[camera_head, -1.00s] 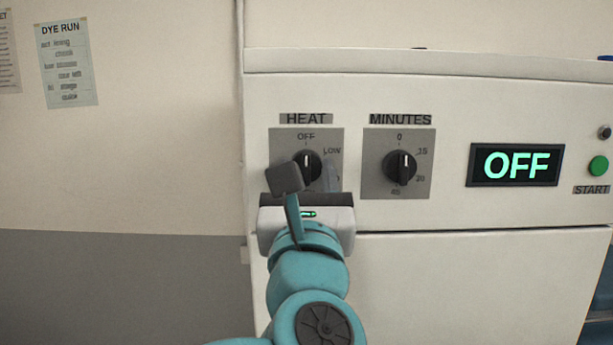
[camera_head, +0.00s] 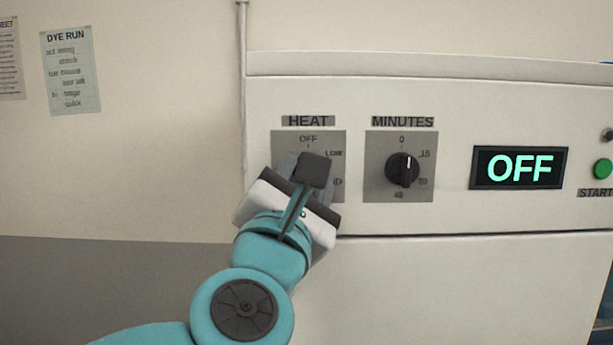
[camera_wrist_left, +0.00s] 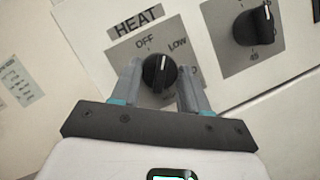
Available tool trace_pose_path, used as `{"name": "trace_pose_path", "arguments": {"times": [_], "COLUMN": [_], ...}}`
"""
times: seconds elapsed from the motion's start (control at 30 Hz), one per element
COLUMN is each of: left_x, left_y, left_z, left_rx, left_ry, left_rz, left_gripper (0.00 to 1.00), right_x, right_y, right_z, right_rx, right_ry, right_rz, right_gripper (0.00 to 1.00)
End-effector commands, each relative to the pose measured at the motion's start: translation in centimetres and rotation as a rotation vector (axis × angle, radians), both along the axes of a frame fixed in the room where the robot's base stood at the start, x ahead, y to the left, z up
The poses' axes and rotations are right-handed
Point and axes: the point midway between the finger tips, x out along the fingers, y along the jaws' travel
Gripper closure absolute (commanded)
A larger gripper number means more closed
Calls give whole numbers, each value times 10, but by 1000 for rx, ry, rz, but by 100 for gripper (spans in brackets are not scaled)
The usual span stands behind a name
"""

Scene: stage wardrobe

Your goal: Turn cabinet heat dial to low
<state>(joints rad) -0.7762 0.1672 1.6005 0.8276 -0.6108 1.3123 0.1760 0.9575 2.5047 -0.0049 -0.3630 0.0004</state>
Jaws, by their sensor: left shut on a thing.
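The heat dial (camera_wrist_left: 159,73) is a black knob on a grey plate (camera_head: 337,140) under the word HEAT. In the head view my left gripper (camera_head: 306,168) covers the knob. In the left wrist view its fingers (camera_wrist_left: 160,78) stand on both sides of the knob, shut on it. The knob's white line points between OFF (camera_wrist_left: 146,43) and LOW (camera_wrist_left: 177,45). My right gripper is not in view.
The cabinet display (camera_head: 519,168) reads OFF in green. A green START button (camera_head: 602,168) is at the far right. Paper notes (camera_head: 70,70) hang on the left wall.

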Motion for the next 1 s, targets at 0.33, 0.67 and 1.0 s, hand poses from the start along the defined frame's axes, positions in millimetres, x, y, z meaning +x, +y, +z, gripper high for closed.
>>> {"name": "trace_pose_path", "arguments": {"times": [0.33, 0.67, 1.0], "left_x": [1, 1, 1], "left_y": [2, 3, 3], "left_z": [5, 4, 2], "left_rx": [271, 408, 440], "left_ry": [3, 2, 1], "left_rz": [2, 3, 4], "left_gripper": [86, 86, 86], "right_x": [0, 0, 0], "right_y": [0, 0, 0], "right_z": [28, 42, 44], "right_rx": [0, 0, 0], "right_ry": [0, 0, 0], "right_rz": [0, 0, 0], "right_gripper": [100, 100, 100]}}
